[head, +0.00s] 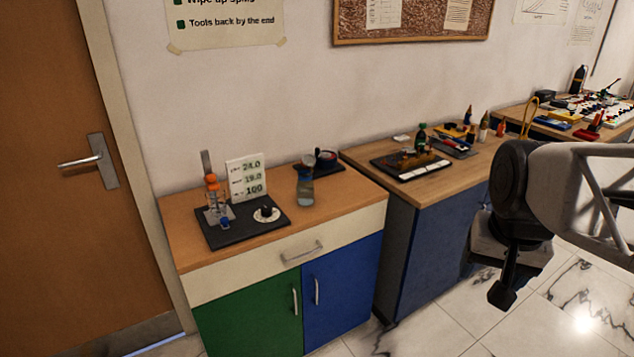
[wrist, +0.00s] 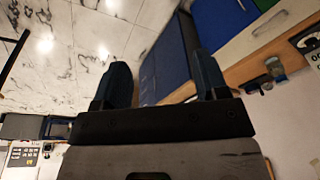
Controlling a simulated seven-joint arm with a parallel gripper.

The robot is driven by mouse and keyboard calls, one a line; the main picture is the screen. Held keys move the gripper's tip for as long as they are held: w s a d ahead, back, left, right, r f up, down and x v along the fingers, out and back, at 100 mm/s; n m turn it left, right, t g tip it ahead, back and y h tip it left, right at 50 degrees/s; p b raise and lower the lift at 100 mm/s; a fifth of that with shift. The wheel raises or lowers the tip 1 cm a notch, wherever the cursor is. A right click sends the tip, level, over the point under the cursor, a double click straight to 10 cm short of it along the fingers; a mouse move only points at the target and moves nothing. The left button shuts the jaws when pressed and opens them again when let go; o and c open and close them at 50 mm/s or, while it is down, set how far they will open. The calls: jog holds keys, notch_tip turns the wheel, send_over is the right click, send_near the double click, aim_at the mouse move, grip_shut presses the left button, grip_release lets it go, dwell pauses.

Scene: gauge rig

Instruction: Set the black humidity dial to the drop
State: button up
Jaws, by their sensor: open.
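A black dial knob (head: 266,210) sits on a round white scale plate (head: 267,216), on the right part of a black rig board (head: 235,233) in the head view. The board lies on the left cabinet's wooden top. The marks on the scale, including any drop, are too small to read. My gripper (head: 502,295) hangs over the floor at the right, well away from the dial. In the wrist view my gripper (wrist: 160,88) shows two dark fingers apart with nothing between them.
A white card with numbers (head: 246,177), an orange-topped stand (head: 212,190) and a blue knob (head: 225,223) are close to the dial. A glass bottle (head: 305,188) stands right of the board. The right counter (head: 445,178) holds several items. The floor (head: 420,320) is clear.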

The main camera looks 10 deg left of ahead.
jog(key=w+a+r+m, duration=0.1)
jog(key=w+a, duration=0.3)
jog(key=w, duration=0.4)
jog(key=w+a+r+m, duration=0.1)
jog(key=w+a, duration=0.4)
jog(key=w, duration=0.2)
jog(key=m+g, duration=0.2)
jog(key=m, duration=0.4)
send_over(266, 208)
notch_tip(266, 208, down, 21)
jog(key=shift+w, duration=0.1)
jog(key=shift+f, duration=3.9)
